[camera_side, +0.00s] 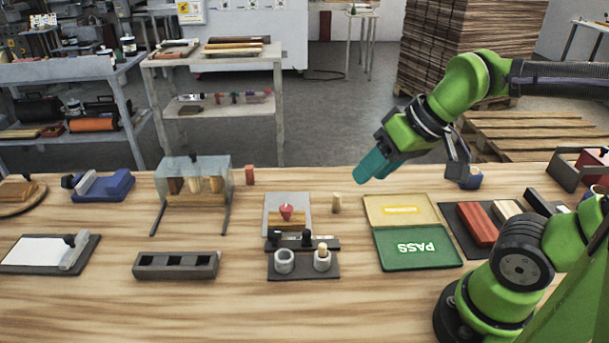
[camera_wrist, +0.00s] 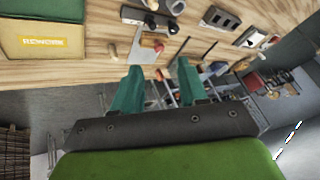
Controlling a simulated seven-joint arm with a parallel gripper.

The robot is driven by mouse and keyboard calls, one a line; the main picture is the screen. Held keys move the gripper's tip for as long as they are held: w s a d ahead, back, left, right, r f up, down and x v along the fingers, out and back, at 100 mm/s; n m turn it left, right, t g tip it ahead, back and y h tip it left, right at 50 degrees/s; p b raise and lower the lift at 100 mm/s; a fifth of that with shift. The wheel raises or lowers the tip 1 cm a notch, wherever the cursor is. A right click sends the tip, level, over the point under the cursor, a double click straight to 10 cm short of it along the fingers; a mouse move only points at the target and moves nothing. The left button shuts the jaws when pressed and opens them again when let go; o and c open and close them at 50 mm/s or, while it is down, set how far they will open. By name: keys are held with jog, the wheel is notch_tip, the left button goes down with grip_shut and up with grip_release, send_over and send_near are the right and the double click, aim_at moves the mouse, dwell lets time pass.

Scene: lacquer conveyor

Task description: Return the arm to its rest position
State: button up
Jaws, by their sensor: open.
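My green arm reaches in from the right in the side view, with its gripper (camera_side: 373,168) raised above the table near its back edge. The teal fingers point down and to the left, above and behind the yellow panel (camera_side: 402,209). In the wrist view my gripper (camera_wrist: 158,88) shows two teal fingers spread apart with nothing between them. The gripper touches nothing on the table. In the side view the fingers overlap each other, so their gap is hard to see there.
A green PASS panel (camera_side: 417,247) lies in front of the yellow one. A small wooden peg (camera_side: 337,203) stands left of them. A clear-covered rack (camera_side: 194,180), a dark slotted block (camera_side: 176,265) and a fixture with two cups (camera_side: 303,267) occupy the middle and left. A dark tray with coloured bars (camera_side: 478,223) lies right.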

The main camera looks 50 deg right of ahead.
jog(key=shift+s+d+r+m+t, duration=0.25)
jog(key=shift+s+m+t, duration=0.35)
jog(key=shift+m, duration=0.2)
jog(key=shift+w, duration=0.1)
dwell(0.7)
